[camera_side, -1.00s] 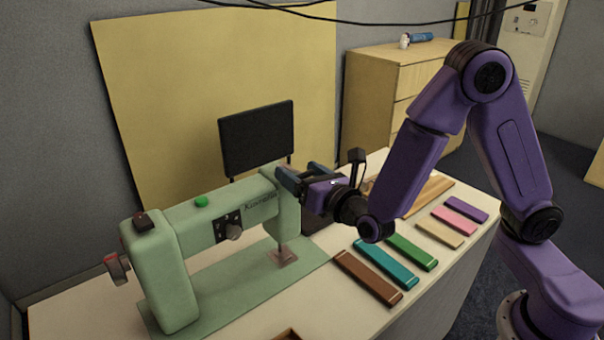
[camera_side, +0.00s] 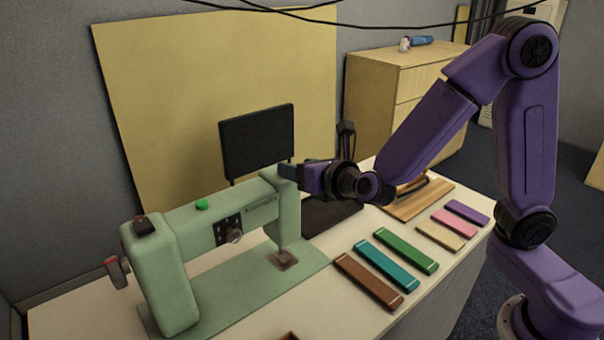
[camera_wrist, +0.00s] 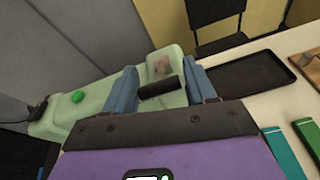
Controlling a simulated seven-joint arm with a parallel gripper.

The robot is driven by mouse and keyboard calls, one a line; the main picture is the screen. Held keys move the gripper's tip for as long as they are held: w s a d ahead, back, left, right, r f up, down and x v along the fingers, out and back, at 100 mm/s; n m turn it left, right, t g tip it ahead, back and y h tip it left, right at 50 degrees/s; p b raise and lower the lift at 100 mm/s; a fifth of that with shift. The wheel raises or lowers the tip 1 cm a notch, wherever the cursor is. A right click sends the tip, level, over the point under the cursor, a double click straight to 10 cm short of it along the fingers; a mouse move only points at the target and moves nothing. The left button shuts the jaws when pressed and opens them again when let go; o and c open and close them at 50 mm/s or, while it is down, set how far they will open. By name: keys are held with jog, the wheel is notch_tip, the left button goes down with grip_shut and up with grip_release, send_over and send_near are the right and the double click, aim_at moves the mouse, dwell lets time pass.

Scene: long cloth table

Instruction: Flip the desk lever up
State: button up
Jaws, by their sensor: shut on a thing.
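The lever shows in the wrist view as a short black bar handle (camera_wrist: 160,88) on a pale, pinkish mount at the end of the green sewing machine (camera_wrist: 100,97). The handle lies between the two blue fingers of my gripper (camera_wrist: 163,86), which is shut on it. In the side view my gripper (camera_side: 288,171) is at the upper right end of the sewing machine (camera_side: 205,213). The lever is hidden there behind the machine's head and my gripper, so its angle is hard to tell.
A dark tray (camera_side: 325,214) lies right of the machine. Several coloured bars, including a teal one (camera_side: 385,265), and a wooden board (camera_side: 425,200) lie on the table (camera_side: 330,318). A wooden cabinet (camera_side: 380,100) stands behind.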

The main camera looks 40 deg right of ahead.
jog(key=shift+w+a+r+g, duration=0.1)
jog(key=shift+w+r+g, duration=0.3)
jog(key=shift+g, duration=0.4)
jog(key=shift+w+r+g, duration=0.15)
jog(key=shift+r+g, duration=0.3)
jog(key=shift+g, duration=0.35)
jog(key=shift+w+r+g, duration=0.55)
jog(key=shift+w+g, duration=0.1)
jog(key=shift+g, duration=0.65)
jog(key=shift+w+r+g, duration=0.25)
jog(key=shift+w+g, duration=0.35)
jog(key=shift+g, duration=0.5)
jog(key=shift+w+r+g, duration=0.15)
jog(key=shift+w+g, duration=0.5)
jog(key=shift+g, duration=0.65)
jog(key=o, duration=1.4)
jog(key=shift+r, duration=0.1)
